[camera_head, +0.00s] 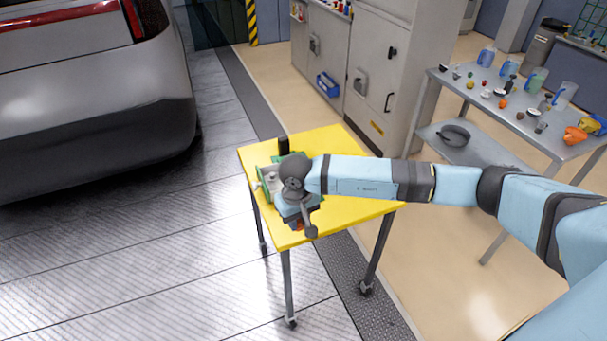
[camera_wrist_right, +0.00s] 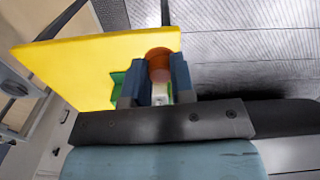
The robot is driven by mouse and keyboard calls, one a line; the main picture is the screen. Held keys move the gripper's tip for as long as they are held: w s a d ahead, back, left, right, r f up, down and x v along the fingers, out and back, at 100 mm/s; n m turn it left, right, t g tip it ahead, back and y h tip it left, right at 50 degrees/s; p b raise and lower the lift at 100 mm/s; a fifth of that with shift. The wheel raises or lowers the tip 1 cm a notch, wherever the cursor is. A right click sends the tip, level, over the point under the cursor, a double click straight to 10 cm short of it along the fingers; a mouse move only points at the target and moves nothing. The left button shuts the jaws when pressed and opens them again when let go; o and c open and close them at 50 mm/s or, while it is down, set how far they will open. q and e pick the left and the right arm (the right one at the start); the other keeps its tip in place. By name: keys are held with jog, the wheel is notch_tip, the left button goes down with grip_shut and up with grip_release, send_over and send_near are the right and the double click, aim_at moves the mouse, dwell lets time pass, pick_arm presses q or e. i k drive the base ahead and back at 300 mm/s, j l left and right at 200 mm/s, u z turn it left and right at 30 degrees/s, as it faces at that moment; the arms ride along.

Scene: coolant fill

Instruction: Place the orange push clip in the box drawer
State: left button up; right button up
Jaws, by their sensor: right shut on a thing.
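The orange push clip (camera_wrist_right: 158,60) shows between the two dark fingertips of my right gripper (camera_wrist_right: 157,80) in the wrist view, and the gripper is shut on it. In the head view my right gripper (camera_head: 298,222) hangs over the near left part of the yellow table, with a small bit of orange at its tip. The green box (camera_head: 264,171) is on the table, just behind and left of the gripper, partly hidden by my wrist. A green part of it (camera_wrist_right: 117,86) shows beside the fingers in the wrist view. I cannot tell how far its drawer is open. My left gripper is not in view.
The yellow table (camera_head: 345,205) has bare top to the right, under my arm. A grey shelf table (camera_head: 560,148) with bottles and small parts stands at right. A grey cabinet (camera_head: 378,60) is behind, and a silver car (camera_head: 90,110) is at left.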

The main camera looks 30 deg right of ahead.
aim_at(271, 182)
jog(key=i+j+z, duration=0.35)
jog(key=i+j, duration=0.6)
